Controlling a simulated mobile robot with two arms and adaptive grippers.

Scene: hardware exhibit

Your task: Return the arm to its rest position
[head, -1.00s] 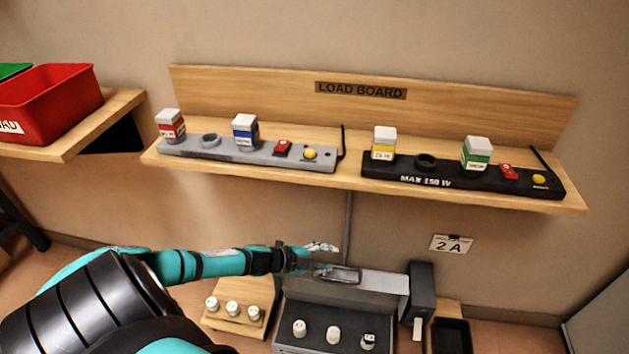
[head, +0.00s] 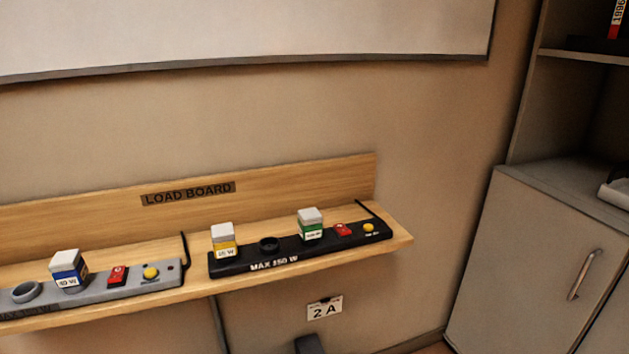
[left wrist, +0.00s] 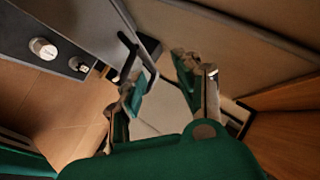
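My left gripper (left wrist: 160,75) shows only in the left wrist view. Its two fingers stand apart, with a gap between them and nothing seen held there. A dark bar-like handle (left wrist: 142,55) lies just beyond the fingertips; I cannot tell whether it touches them. A grey panel with pale knobs (left wrist: 42,48) is at the upper left of that view. Neither arm shows in the head view now, and my right gripper is in no view.
A wooden shelf (head: 400,236) marked LOAD BOARD carries a grey strip (head: 165,279) and a black strip (head: 230,268) with coloured blocks. A grey cabinet (head: 530,260) stands at the right. A whiteboard (head: 250,30) hangs above.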

